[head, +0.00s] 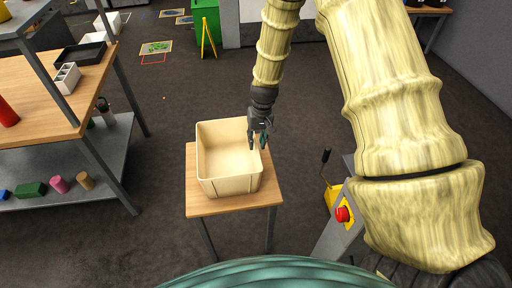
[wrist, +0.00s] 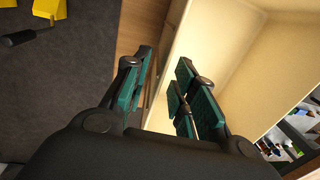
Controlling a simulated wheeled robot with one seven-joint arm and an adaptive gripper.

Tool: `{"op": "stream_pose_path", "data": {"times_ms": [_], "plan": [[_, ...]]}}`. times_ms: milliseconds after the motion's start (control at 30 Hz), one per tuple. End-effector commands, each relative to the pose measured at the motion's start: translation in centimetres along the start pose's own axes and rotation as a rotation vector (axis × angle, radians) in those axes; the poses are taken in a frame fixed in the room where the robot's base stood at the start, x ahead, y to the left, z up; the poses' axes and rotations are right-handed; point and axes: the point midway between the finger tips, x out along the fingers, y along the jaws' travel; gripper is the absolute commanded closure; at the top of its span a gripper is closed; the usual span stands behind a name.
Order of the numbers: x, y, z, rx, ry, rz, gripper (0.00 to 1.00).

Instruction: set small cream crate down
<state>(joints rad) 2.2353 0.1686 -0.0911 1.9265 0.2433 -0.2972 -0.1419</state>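The small cream crate (head: 228,187) stands upright and looks empty on a small wooden-topped table (head: 262,200). Its base appears to rest on the tabletop. My gripper (head: 258,143) is at the crate's right wall, pointing down. In the wrist view, my gripper's fingers (wrist: 163,70) are apart, one outside the crate (wrist: 232,45) and the others on its inner side. The wall's edge runs between them, with a visible gap. Whether any finger touches the wall is hard to tell.
A wooden workbench (head: 32,92) with a lower shelf (head: 105,160) stands to the left, bearing a black tray (head: 84,53) and several small items. A yellow item with a black handle (head: 331,193) is right of the small table. Dark floor behind it is clear.

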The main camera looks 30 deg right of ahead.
Motion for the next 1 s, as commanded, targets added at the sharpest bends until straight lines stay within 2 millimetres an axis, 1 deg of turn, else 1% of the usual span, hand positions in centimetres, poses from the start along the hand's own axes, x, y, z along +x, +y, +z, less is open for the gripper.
{"op": "stream_pose_path", "data": {"times_ms": [100,300,500,700,1000], "plan": [[-1.6,0.0,0.0,0.0,0.002,-0.001,0.73],[-4.1,0.0,0.0,0.0,0.002,0.0,0.73],[-5.8,0.0,0.0,0.0,0.0,0.0,0.73],[-6.4,0.0,0.0,0.0,0.0,0.0,0.73],[-6.4,0.0,0.0,0.0,0.0,0.0,0.73]]}}
